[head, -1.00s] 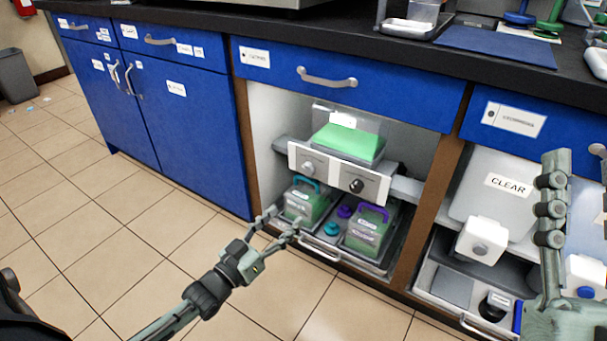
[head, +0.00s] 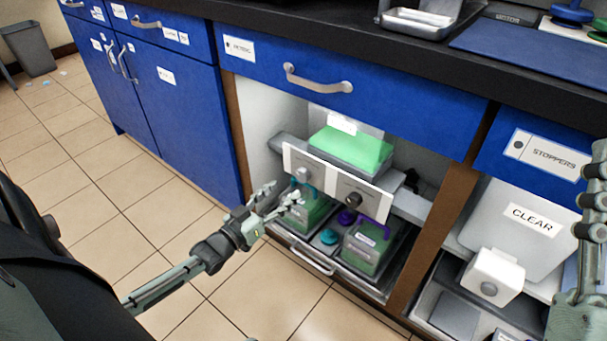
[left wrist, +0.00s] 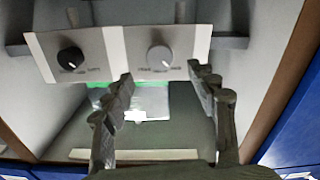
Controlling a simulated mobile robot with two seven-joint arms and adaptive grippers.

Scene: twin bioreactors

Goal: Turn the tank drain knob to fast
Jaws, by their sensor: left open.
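A white control panel (head: 334,187) carries a light grey knob (head: 301,174) on its left half and a black knob (head: 353,199) on its right half. Its labels are too small to read, so I cannot tell which is the tank drain knob. In the left wrist view the black knob (left wrist: 70,59) is at left and the light knob (left wrist: 160,57) at right. My left gripper (head: 282,191) is open and empty, just below and in front of the light knob, seemingly apart from it. My right gripper (head: 594,200) is partly cut off at the right edge.
A green-topped tank (head: 350,149) sits behind the panel. Below are green containers (head: 364,246) with teal and purple handles in a tray. A blue drawer (head: 400,105) overhangs the bay, and a brown upright (head: 432,240) bounds it.

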